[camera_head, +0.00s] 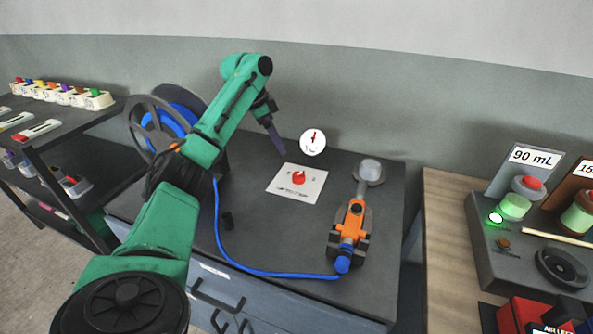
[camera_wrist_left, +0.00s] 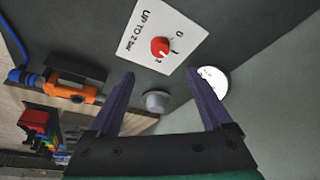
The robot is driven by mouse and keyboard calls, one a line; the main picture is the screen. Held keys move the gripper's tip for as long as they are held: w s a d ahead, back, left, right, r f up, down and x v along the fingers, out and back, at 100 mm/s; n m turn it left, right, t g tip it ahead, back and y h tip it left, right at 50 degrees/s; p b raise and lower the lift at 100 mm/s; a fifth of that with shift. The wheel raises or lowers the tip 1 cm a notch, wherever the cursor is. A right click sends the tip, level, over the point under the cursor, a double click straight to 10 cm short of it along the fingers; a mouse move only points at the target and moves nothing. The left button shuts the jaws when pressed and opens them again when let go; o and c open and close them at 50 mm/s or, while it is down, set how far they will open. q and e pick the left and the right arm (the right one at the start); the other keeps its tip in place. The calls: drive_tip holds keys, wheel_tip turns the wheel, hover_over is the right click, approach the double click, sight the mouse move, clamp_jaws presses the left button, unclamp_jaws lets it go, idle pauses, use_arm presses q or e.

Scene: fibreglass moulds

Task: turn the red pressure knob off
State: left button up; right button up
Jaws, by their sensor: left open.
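The red pressure knob (camera_head: 299,177) sits on a white square plate (camera_head: 311,190) on the dark table. In the left wrist view the knob (camera_wrist_left: 160,46) shows with its white pointer mark, and the plate carries "UP TO 2 bar" and a 0. A round white gauge (camera_head: 312,142) with a red needle stands behind the plate. My left gripper (camera_head: 280,150) is above and behind the plate's left side, apart from the knob. In the left wrist view its purple fingers (camera_wrist_left: 162,82) are open with nothing gripped between them. My right gripper is not in view.
An orange tool (camera_head: 353,218) on a stand, with a blue hose (camera_head: 262,271), is right of the plate. A grey cup (camera_head: 370,170) stands behind it. A hose reel (camera_head: 152,125) is at left. A wooden bench (camera_head: 445,235) with a dispenser is at right.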

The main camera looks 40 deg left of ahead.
sight(298, 174)
use_arm(q)
drive_tip(key=p+x, duration=0.1)
drive_tip(key=x, duration=1.3)
drive_tip(key=shift+w+d, duration=0.1)
drive_tip(key=shift+w, duration=0.1)
clamp_jaws()
